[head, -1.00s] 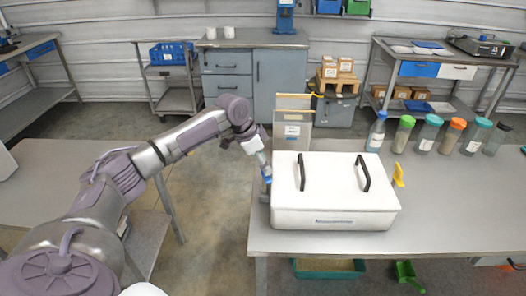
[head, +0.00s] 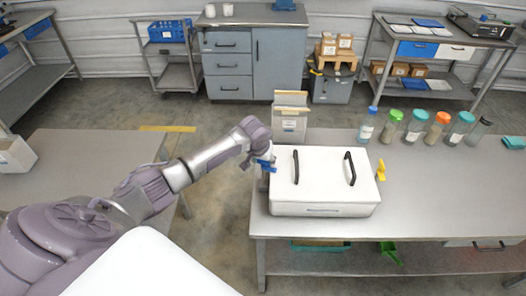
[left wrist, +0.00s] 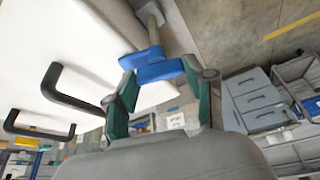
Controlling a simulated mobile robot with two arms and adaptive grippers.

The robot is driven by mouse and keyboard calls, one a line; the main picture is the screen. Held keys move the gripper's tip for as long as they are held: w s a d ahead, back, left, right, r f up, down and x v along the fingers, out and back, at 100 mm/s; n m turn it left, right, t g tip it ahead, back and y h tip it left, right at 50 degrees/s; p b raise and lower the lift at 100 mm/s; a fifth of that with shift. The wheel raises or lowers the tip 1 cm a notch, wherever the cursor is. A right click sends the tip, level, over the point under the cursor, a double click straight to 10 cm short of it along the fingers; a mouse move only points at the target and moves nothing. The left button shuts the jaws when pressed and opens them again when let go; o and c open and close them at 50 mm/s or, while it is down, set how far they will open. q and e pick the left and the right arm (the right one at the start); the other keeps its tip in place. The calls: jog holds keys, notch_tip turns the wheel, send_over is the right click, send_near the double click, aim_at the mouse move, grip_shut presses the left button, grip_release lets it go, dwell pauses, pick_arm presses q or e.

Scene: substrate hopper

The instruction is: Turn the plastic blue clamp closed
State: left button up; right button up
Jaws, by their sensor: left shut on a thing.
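The white lidded box (head: 325,185) with two black handles stands on the grey table; its side also shows in the left wrist view (left wrist: 85,40). The plastic blue clamp (head: 264,163) is at the box's left side, partly covered by my gripper. In the left wrist view the blue clamp (left wrist: 155,67) is a stepped lever between the fingertips. My left gripper (head: 262,160) is shut on the blue clamp; its green-padded fingers (left wrist: 163,75) flank it. A yellow clamp (head: 381,170) sticks out at the box's right side. My right gripper is out of view.
Several capped bottles (head: 415,126) stand along the back of the table. A file holder (head: 289,122) stands behind the box. A green scoop (head: 390,252) lies on the lower shelf. The table front right is clear.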

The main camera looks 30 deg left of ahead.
pick_arm(q)
jog(key=shift+r+n+y+p, duration=0.1)
jog(key=shift+n+y+p, duration=0.5)
jog(key=shift+n+p, duration=0.8)
jog(key=shift+n, duration=0.4)
jog(key=o, duration=1.2)
jog(key=shift+c, duration=0.2)
jog(key=v, duration=1.1)
jog(key=shift+r+g, duration=0.4)
jog(key=shift+r, duration=0.05)
jog(key=shift+w+d, duration=0.15)
